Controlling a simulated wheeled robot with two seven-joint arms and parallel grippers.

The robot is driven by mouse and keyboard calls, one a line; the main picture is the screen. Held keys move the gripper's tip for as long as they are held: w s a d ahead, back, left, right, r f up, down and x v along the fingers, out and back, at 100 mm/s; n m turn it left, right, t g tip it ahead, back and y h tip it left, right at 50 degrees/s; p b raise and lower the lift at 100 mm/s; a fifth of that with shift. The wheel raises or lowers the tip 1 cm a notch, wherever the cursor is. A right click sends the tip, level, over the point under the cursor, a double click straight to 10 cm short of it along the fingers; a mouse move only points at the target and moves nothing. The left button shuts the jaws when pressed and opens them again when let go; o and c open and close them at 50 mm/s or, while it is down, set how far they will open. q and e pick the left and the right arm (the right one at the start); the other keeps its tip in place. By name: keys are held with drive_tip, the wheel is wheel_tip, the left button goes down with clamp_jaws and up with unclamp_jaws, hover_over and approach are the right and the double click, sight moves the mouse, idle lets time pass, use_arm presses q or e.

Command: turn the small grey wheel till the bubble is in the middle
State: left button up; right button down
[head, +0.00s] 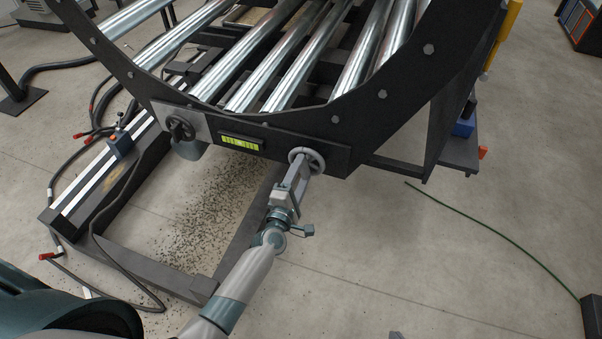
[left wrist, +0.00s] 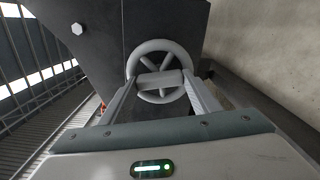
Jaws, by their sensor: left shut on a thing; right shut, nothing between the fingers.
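The small grey wheel (head: 306,151) is on the black front plate of the roller frame, right of the level. In the left wrist view the wheel (left wrist: 153,46) shows its rim, spokes and a hub bar. My left gripper (head: 302,169) is shut on the wheel, with one finger at each side of it in the left wrist view (left wrist: 163,88). The level (head: 240,142) has a yellow-green vial; the bubble is too small to place surely. A small grey tip at the bottom edge looks like my right gripper (head: 396,335), well away from the wheel.
A dark wheel (head: 180,129) is on the plate left of the level. Shiny rollers (head: 290,70) lie above the plate. A base beam (head: 160,273) runs below. A green hose (head: 480,234) crosses the mostly clear floor at right.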

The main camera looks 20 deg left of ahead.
use_arm(q)
drive_tip(key=shift+f, duration=0.1)
use_arm(e)
drive_tip(key=shift+w, duration=0.1)
use_arm(q)
drive_tip(key=o, duration=0.9)
drive_tip(key=shift+c, duration=0.2)
drive_tip(key=shift+o, duration=0.9)
use_arm(e)
drive_tip(key=shift+w+d, duration=0.1)
drive_tip(key=shift+w, duration=0.2)
use_arm(q)
drive_tip(key=shift+s, duration=0.1)
drive_tip(key=s, duration=1.7)
drive_tip(key=shift+a, duration=0.3)
use_arm(e)
drive_tip(key=shift+s+d, duration=0.1)
drive_tip(key=shift+s, duration=0.15)
